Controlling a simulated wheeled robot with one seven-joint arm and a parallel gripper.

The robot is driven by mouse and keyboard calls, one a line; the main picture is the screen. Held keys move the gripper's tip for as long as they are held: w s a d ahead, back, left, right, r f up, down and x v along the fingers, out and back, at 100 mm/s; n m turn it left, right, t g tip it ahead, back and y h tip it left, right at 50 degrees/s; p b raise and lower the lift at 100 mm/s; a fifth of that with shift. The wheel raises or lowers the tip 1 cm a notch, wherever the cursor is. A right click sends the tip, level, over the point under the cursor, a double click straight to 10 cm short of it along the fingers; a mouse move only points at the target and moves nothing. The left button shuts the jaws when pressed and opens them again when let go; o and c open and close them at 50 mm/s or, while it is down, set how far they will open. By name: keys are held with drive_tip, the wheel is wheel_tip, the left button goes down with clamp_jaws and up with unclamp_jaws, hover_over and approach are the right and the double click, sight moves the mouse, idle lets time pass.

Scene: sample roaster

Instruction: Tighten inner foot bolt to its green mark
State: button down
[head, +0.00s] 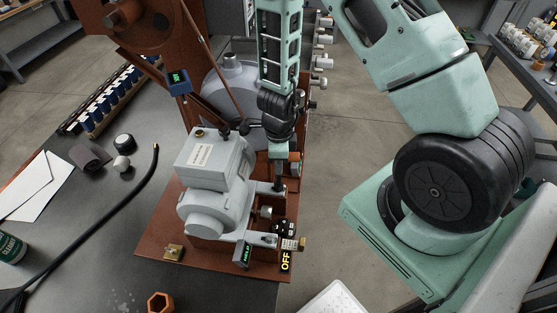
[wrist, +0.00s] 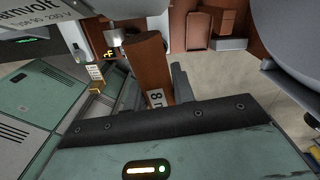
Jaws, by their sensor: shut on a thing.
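My gripper (head: 278,183) points down beside the grey motor (head: 215,160), at its right side near the foot.
A small display (head: 243,254) and a black OFF sign (head: 286,260) stand at the baseplate's front. A black hose (head: 110,215) crosses the table at left. A brown hexagonal piece (head: 160,303) lies in front. A brown frame (head: 130,30) rises behind. Floor lies right of the baseplate.

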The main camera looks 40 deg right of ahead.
drive_tip(key=m, duration=0.3)
drive_tip(key=shift+m, duration=0.3)
drive_tip(key=shift+n, duration=0.7)
drive_tip(key=shift+r+p, duration=1.65)
drive_tip(key=shift+p, duration=0.15)
wheel_tip(320, 180, up, 5)
drive_tip(key=p, duration=0.5)
drive_tip(key=shift+r, duration=0.15)
drive_tip(key=shift+s, duration=0.1)
